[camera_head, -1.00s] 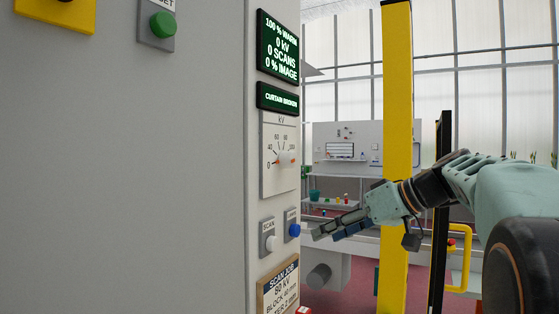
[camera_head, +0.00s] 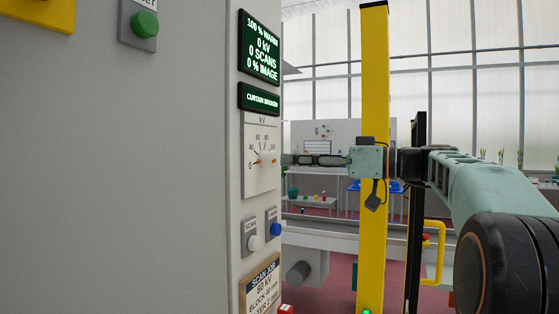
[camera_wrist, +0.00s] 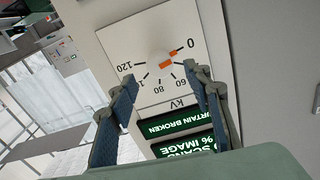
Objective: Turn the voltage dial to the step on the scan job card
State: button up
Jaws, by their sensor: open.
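The voltage dial (camera_head: 262,159) is a white plate marked kV with a round pale knob and an orange pointer. In the wrist view the dial (camera_wrist: 159,62) appears upside down, its pointer toward 0. The scan job card (camera_head: 262,287) below reads 80 kV; its lower lines are partly cut off. My gripper (camera_head: 288,160) is level with the dial, just right of it, fingers toward the panel. In the wrist view my gripper (camera_wrist: 160,74) is open, its two fingers on either side of the knob's lower part in the picture; contact cannot be told.
A green display (camera_head: 260,47) reads 100 % warm, 0 kV, 0 scans, 0 % image. A smaller display (camera_head: 260,98) reads curtain broken. Scan button (camera_head: 253,243) and blue button (camera_head: 275,229) sit below the dial. A yellow post (camera_head: 374,80) stands behind my gripper.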

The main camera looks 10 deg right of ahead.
aim_at(275, 160)
jog(key=x, duration=0.5)
jog(key=c, duration=1.1)
jog(key=shift+c, duration=0.3)
